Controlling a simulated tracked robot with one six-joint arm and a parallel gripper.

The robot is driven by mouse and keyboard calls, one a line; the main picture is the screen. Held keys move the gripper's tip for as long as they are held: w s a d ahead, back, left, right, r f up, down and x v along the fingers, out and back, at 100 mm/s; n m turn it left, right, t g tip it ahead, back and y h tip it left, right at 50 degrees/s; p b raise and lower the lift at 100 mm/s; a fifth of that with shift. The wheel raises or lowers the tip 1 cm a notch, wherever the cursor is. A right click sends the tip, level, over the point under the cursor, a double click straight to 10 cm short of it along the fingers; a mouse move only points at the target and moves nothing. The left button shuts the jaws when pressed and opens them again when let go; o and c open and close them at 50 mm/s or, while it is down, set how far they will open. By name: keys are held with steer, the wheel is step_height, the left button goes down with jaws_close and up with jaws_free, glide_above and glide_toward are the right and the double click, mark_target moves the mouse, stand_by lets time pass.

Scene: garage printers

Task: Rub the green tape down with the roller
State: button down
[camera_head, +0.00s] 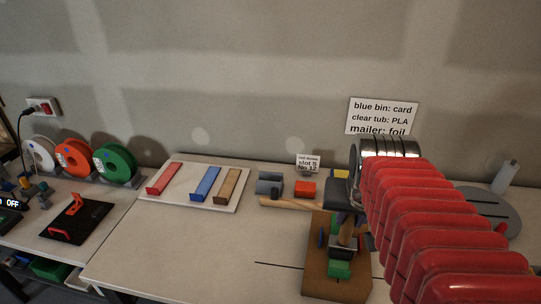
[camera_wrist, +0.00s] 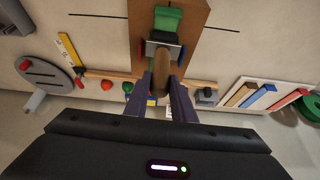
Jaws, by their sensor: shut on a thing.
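My gripper (camera_wrist: 164,78) is shut on the brown handle of the roller (camera_wrist: 161,62), and its two dark fingers lie on either side of that handle. The green tape (camera_wrist: 168,19) lies on the brown board (camera_wrist: 195,15), at the grey roller head's far side in the wrist view. It also shows in the head view (camera_head: 340,271), just in front of the roller. I cannot tell whether the roller touches the tape.
A white board (camera_head: 173,172) with red, blue and brown strips lies to the left. A grey round plate (camera_head: 490,208) is at right. Bare table lies left of the brown board.

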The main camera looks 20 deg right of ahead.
steer(key=shift+s+a+f, duration=0.15)
steer(key=shift+s+a, duration=0.7)
steer(key=shift+s, duration=0.25)
step_height(320, 180, up, 7)
stand_by(0.6)
stand_by(0.3)
